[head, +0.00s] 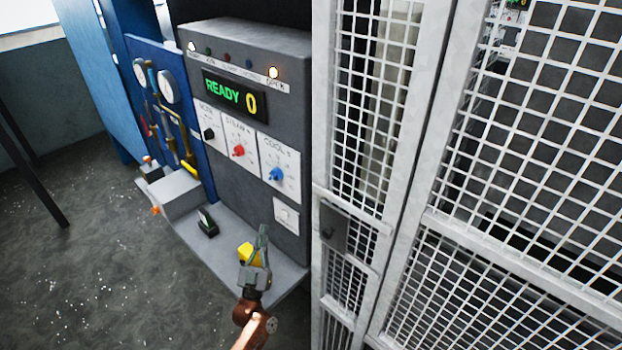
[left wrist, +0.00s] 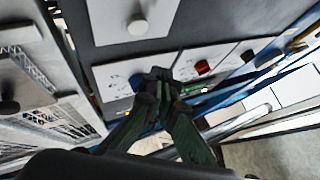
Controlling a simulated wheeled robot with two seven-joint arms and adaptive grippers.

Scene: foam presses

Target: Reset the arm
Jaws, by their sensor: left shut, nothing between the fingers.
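My left gripper (head: 263,232) comes up from the bottom of the head view, in front of the grey control panel (head: 290,60) and over its ledge. Its fingers are shut and empty. In the left wrist view the closed fingertips (left wrist: 160,78) appear in front of the knob row, between the blue knob (left wrist: 136,82) and the red knob (left wrist: 203,68). Whether they touch the panel cannot be told. In the head view the blue knob (head: 276,174) and red knob (head: 239,150) are above the gripper. My right gripper is not in view.
A lit display (head: 235,97) reads "READY 0". A black switch (head: 207,222) is on the ledge. A white mesh gate (head: 400,180) stands close on the right. Open floor (head: 100,270) is on the left.

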